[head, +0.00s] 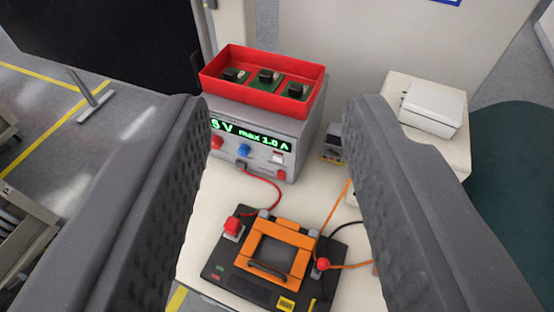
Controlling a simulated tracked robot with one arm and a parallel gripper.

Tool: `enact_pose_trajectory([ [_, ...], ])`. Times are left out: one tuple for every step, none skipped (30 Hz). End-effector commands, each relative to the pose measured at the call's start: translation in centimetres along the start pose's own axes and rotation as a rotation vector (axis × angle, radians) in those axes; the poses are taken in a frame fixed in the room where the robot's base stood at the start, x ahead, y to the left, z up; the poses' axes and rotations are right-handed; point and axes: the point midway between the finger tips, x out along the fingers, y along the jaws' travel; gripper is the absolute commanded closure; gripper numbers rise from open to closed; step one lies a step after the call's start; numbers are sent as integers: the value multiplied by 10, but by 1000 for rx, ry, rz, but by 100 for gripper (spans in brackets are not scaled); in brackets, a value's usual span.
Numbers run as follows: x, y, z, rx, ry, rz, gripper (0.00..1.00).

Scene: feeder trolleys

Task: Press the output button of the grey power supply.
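The grey power supply (318,128) stands on a pale table beyond my fingers. Its lit green display (250,137) reads "max 1.0 A" at the right, and its left end is hidden by my left finger. Below the display are a red knob or socket (217,142) and a blue one (243,150). A small whitish button (278,157) and a red round part (282,174) sit at the front's right side. I cannot read their labels. My gripper (280,103) is open, its two dark fingers wide apart with nothing between them.
A red tray (262,99) with several small boards lies on the supply. A small meter (333,151) stands at right. A white box (432,107) lies farther right.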

Motion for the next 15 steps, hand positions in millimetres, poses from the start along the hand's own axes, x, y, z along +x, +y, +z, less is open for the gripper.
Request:
enact_pose_trajectory([
  [1, 0, 0, -3, -3, -1, 76],
  [3, 0, 1, -7, -5, -2, 84],
  [7, 0, 3, -15, -12, -4, 95],
  [10, 0, 4, -23, -19, -6, 100],
  [15, 0, 7, -34, -28, -8, 100],
  [24, 0, 11, -52, -42, -13, 100],
  [31, 0, 16, -69, -56, -17, 100],
  [39, 0, 20, -87, -71, -23, 100],
  [50, 0, 26, -114, -90, -31, 100],
  [59, 0, 31, -135, -105, -38, 100],
  [68, 0, 37, -158, -122, -45, 100],
  [81, 0, 46, -189, -145, -56, 100],
  [90, 0, 52, -213, -162, -64, 100],
  [98, 0, 58, -236, -177, -73, 100],
  [109, 0, 67, -268, -198, -84, 100],
])
